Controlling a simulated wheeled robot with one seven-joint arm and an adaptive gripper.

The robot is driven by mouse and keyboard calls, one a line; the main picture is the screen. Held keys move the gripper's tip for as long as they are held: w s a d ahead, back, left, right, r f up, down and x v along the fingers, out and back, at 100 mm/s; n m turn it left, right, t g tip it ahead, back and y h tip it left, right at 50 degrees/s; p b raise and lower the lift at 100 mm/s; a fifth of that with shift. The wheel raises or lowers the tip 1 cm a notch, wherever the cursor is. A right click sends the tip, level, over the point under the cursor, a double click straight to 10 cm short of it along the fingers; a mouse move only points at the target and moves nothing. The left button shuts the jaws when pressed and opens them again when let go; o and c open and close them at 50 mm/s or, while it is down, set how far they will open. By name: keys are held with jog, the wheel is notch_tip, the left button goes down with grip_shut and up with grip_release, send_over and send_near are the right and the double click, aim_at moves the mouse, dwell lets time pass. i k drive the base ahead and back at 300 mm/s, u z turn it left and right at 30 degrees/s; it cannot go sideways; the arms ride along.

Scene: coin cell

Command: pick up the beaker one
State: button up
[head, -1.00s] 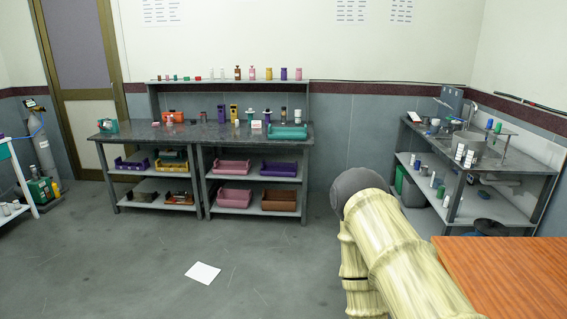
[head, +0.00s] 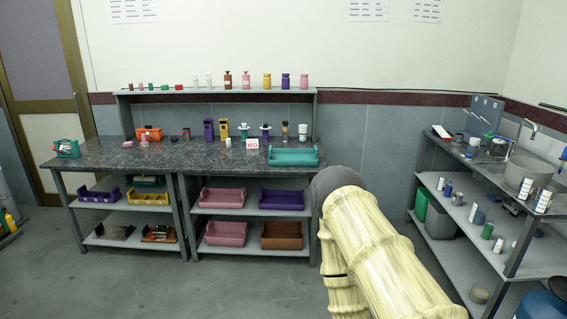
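I cannot make out a beaker for certain; the small items on the benches are too small to tell. Several small containers stand on the lab bench (head: 115,152) ahead, among them a white-capped one (head: 303,132) near its right end. More small cylinders stand on the sink bench at the right, such as a white one (head: 544,199) near its front edge. My arm shows at the lower middle, but my gripper is not in view.
A row of bottles stands on the raised shelf (head: 215,91). A teal tray (head: 292,157) sits on the bench's right end, with coloured bins below. The sink bench (head: 480,172) stands at the right. The floor (head: 220,285) before the bench is clear.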

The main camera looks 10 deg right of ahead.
aim_at(527, 183)
jog(key=z, duration=0.2)
jog(key=i, duration=1.65)
jog(key=z, duration=1.1)
jog(key=i, duration=1.3)
jog(key=z, duration=1)
